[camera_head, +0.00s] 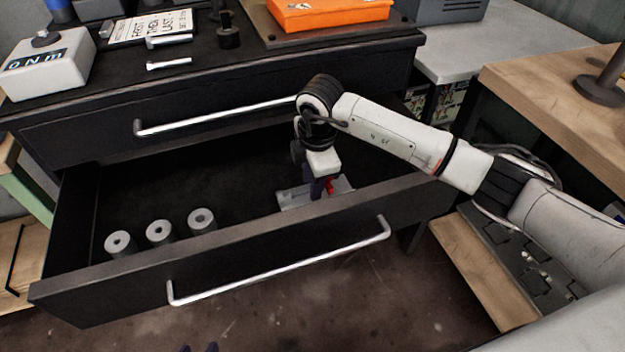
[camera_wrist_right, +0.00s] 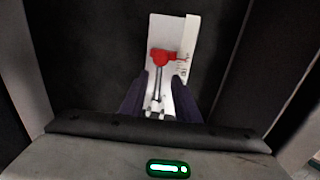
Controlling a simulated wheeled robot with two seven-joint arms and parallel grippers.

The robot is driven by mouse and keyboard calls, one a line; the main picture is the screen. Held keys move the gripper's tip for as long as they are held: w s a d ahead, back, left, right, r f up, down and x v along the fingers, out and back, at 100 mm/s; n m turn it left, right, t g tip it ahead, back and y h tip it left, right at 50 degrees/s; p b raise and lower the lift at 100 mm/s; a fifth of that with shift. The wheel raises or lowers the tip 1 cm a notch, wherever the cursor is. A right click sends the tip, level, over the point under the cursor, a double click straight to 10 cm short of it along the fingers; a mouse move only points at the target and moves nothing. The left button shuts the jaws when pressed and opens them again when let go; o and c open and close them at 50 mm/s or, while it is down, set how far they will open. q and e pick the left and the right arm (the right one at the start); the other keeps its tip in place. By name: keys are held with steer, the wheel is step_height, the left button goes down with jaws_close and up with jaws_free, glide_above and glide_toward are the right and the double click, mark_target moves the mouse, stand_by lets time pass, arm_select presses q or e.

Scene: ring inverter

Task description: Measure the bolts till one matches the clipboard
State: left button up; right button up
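The clipboard appears to be the white lettered sheet (camera_head: 150,27) on the black cabinet top. A pale bolt-like piece (camera_head: 168,64) lies in front of it, and a similar one (camera_head: 168,41) lies on or against its edge. My right gripper (camera_head: 325,190) reaches down into the open drawer. In the wrist view its two dark fingers (camera_wrist_right: 159,84) are apart, on either side of a metal rod with a red head (camera_wrist_right: 160,57). The rod lies over a white plate (camera_wrist_right: 188,33); the plate also shows in the head view (camera_head: 292,199).
Three grey hollow cylinders (camera_head: 159,232) stand in the left of the drawer (camera_head: 240,240). A white box (camera_head: 48,68) with a knob, a small black stand (camera_head: 228,32) and an orange case (camera_head: 330,12) are on the cabinet top. The drawer's middle floor is clear.

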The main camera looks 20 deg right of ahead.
arm_select(q)
steer(key=shift+a+r+p, duration=0.15)
steer(key=shift+r+p, duration=0.2)
steer(key=shift+p, duration=0.75)
arm_select(e)
step_height(320, 180, up, 10)
steer(key=s, duration=0.1)
steer(key=shift+s+r, duration=0.15)
steer(key=shift+s, duration=0.15)
